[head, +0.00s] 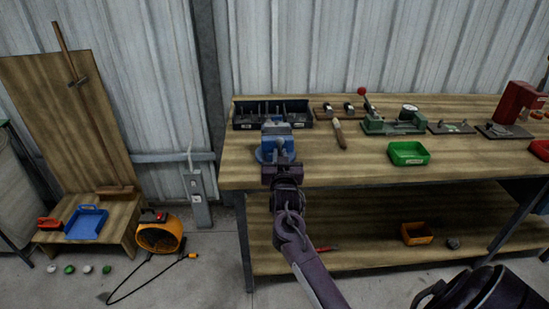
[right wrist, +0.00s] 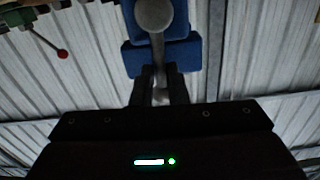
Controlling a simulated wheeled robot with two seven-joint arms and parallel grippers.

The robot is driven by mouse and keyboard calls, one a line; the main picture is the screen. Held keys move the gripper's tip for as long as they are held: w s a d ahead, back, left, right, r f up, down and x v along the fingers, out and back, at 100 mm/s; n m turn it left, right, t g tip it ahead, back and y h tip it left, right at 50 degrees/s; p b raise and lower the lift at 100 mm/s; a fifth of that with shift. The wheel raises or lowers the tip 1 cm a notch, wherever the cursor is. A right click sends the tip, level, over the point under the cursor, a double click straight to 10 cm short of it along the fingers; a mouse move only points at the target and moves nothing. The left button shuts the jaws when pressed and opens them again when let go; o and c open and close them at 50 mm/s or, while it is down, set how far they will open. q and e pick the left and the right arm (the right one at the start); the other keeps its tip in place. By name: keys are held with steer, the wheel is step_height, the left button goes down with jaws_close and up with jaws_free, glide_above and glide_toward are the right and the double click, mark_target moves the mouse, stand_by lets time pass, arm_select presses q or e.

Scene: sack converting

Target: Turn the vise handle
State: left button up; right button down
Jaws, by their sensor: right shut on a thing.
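The blue vise (head: 277,143) stands at the front left edge of the workbench, and my right gripper (head: 270,163) is up against its front. In the right wrist view, the vise's blue body (right wrist: 187,52) is above my gripper, with a round grey screw end in front of it. The grey vise handle (right wrist: 158,50) runs down from that end to between the fingers of my right gripper (right wrist: 158,92), which are shut on its lower part. In the head view the handle is hidden behind my gripper. My left gripper is not in view.
A dark divided bin (head: 243,124) stands behind the vise. A brush (head: 339,134), a green tray (head: 408,153) and a green fixture with a red-knobbed lever (head: 392,127) are to the right. The lower shelf holds an orange tray (head: 417,234).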

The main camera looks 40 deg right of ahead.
steer(key=shift+s+d+f+m+b, duration=0.25)
steer(key=shift+d+m, duration=0.1)
steer(key=shift+m, duration=0.55)
steer(key=shift+s+d+f+m+b, duration=0.15)
steer(key=shift+d+m, duration=0.25)
steer(key=shift+m, duration=0.5)
steer(key=shift+s+d+f+m+b, duration=0.15)
steer(key=shift+s+d+m, duration=0.2)
steer(key=shift+m, duration=0.55)
steer(key=c, duration=1.4)
jaws_free()
steer(key=shift+r, duration=0.1)
steer(key=shift+c, duration=0.2)
steer(key=b+v, duration=0.1)
steer(key=v, duration=0.7)
steer(key=shift+d, duration=0.15)
